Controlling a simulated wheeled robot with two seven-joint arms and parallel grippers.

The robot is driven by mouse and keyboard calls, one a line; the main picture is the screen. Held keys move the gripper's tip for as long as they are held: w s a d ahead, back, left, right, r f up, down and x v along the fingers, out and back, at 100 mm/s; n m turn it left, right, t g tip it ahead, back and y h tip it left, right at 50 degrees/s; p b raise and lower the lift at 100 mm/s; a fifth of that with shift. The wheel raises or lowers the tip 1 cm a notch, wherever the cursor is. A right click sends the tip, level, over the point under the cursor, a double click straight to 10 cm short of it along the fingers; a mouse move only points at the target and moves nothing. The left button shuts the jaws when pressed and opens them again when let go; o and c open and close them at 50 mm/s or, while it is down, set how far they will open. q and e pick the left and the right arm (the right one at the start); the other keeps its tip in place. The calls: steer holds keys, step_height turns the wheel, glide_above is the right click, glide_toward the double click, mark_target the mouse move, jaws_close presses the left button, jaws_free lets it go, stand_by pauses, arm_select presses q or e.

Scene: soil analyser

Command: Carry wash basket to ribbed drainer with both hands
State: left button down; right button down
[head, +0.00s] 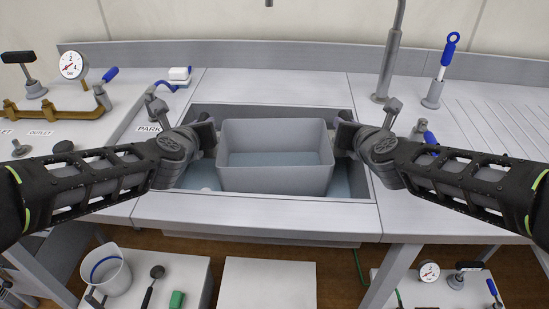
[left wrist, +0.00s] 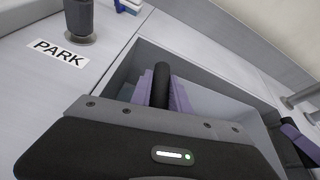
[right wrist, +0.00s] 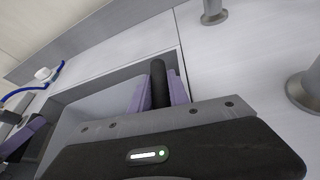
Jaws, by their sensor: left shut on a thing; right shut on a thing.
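The wash basket (head: 275,178) is a grey open box in the sink basin (head: 350,185), its rim above the worktop level. My left gripper (head: 211,137) is shut on the basket's left side. My right gripper (head: 342,136) is shut on its right side. In the left wrist view, my left gripper (left wrist: 160,85) has purple pads around a dark handle. In the right wrist view, my right gripper (right wrist: 158,85) holds a similar dark handle. The ribbed drainer (head: 505,125) is the grooved surface at the right. The basket looks level; whether it touches the basin floor is hidden.
A tall grey tap column (head: 389,60) and a blue-handled valve (head: 440,75) stand between basin and drainer at the back. A gauge (head: 72,66) and brass pipe (head: 50,108) are at the left. The PARK label (head: 148,126) lies left of the basin.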

arm_select(q)
steer(key=shift+r, duration=0.2)
arm_select(e)
steer(key=shift+r, duration=0.25)
stand_by(0.5)
